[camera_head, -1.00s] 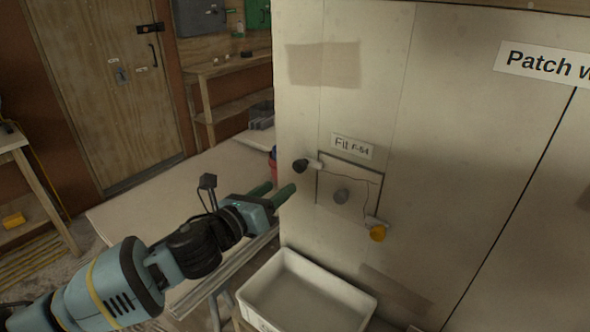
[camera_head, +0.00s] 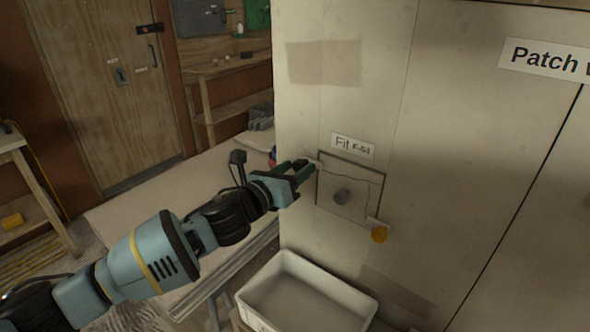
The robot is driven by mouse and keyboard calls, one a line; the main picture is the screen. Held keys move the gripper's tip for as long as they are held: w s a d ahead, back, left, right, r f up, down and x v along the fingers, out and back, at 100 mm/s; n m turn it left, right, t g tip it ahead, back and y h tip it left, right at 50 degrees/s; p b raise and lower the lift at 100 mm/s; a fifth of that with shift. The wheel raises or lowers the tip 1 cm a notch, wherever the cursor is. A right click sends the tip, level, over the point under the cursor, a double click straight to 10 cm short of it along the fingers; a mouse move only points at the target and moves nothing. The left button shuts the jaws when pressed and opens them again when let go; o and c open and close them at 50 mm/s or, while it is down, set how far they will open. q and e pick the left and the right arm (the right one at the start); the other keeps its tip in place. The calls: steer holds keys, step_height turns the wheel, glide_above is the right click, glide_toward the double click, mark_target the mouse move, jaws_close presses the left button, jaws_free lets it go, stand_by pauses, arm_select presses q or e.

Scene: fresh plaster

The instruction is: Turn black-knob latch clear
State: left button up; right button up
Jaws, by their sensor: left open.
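The black-knob latch (camera_head: 315,161) is at the upper left corner of a square panel (camera_head: 365,183) set in the pale wall. Its black knob is mostly hidden by my left gripper (camera_head: 302,167). The gripper's green fingers are open and reach the knob, seemingly one on each side; I cannot tell whether they touch it. My right gripper is not in view.
A label (camera_head: 353,147) is fixed above the panel. A white tray (camera_head: 305,290) stands below it, against the wall. A long pale table (camera_head: 150,205) lies left of the wall. A wooden door (camera_head: 105,90) is at the far left.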

arm_select(q)
steer(key=shift+w+d, duration=0.2)
steer(key=shift+w, duration=0.05)
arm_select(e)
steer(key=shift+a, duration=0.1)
arm_select(q)
steer(key=shift+c, duration=0.4)
